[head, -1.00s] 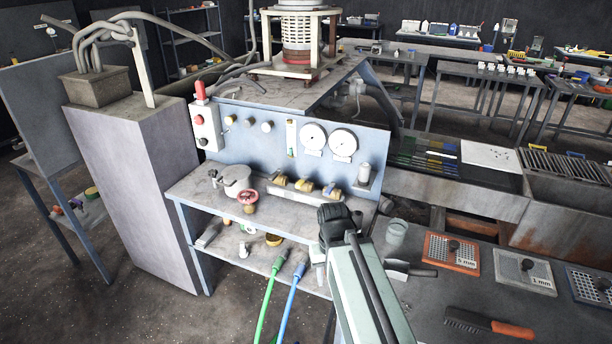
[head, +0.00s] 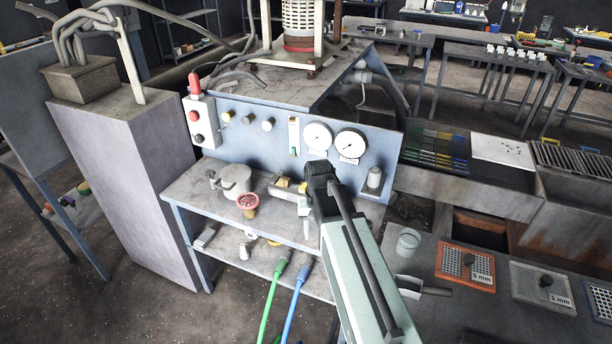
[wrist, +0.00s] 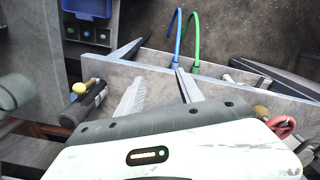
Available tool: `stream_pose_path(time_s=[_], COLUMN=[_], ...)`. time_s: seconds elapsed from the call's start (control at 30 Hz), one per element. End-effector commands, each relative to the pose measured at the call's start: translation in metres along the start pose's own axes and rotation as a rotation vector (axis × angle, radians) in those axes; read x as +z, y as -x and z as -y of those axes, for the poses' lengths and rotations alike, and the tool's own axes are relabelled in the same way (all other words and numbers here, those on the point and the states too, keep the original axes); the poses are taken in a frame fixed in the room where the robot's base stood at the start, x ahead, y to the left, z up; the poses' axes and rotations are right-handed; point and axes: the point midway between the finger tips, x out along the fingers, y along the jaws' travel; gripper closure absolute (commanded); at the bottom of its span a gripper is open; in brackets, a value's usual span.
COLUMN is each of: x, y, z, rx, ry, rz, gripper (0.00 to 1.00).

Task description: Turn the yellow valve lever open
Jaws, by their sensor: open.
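My gripper reaches over the grey-blue valve bench, with its dark wrist in front of the right part of the valve row in the head view. In the wrist view, the two fingers of my gripper (wrist: 160,75) are apart with nothing between them. Yellowish valve fittings (head: 283,182) show on the row left of my arm; the rest of the row is hidden behind it. I cannot tell which part is the yellow lever.
A red handwheel (head: 248,201) and a pale round pot (head: 236,179) stand on the shelf to the left. Two gauges (head: 318,137) are on the panel behind. A green hose (head: 272,298) and a blue hose (head: 296,300) hang in front.

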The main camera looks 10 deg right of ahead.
Motion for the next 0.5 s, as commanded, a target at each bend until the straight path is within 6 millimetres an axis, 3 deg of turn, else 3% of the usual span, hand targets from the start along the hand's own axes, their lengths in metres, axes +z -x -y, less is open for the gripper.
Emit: stream_pose_path(time_s=[0.03,0.2,0.33,0.5], x=[-0.047,-0.146,-0.198,-0.225], y=[0.031,0.075,0.095,0.103], z=[0.007,0.02,0.026,0.03], rx=[0.0,0.0,0.0,0.0], ry=[-0.055,-0.255,-0.368,-0.437], rz=[0.0,0.0,0.0,0.0], gripper=[0.56,0.56,0.56,0.56])
